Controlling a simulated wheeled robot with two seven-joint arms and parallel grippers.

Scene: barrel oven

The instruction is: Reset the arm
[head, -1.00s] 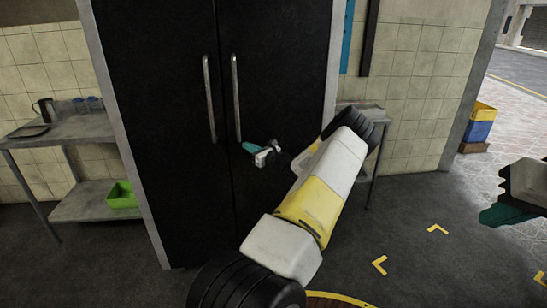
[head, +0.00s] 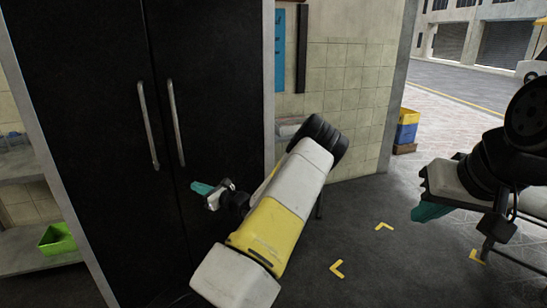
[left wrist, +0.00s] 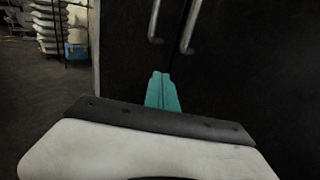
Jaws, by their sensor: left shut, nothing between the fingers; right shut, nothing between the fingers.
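My left gripper (head: 202,188) has teal fingertips and hangs in front of the tall black double-door cabinet (head: 95,130), below its two silver handles. It is shut and empty. In the left wrist view its closed teal fingers (left wrist: 162,92) point at the dark doors below the handles. I cannot tell whether they touch the doors. My left arm, white and yellow, reaches in from the bottom middle. My right gripper (head: 430,212) is at the right side, with its teal fingers together and empty, above the grey floor.
A metal shelf (head: 35,250) with a green bin (head: 57,240) stands at left. Blue and yellow crates (head: 406,127) stand by the doorway. A metal table (head: 520,210) stands at right, near my right arm. The floor with yellow corner marks (head: 337,268) is clear.

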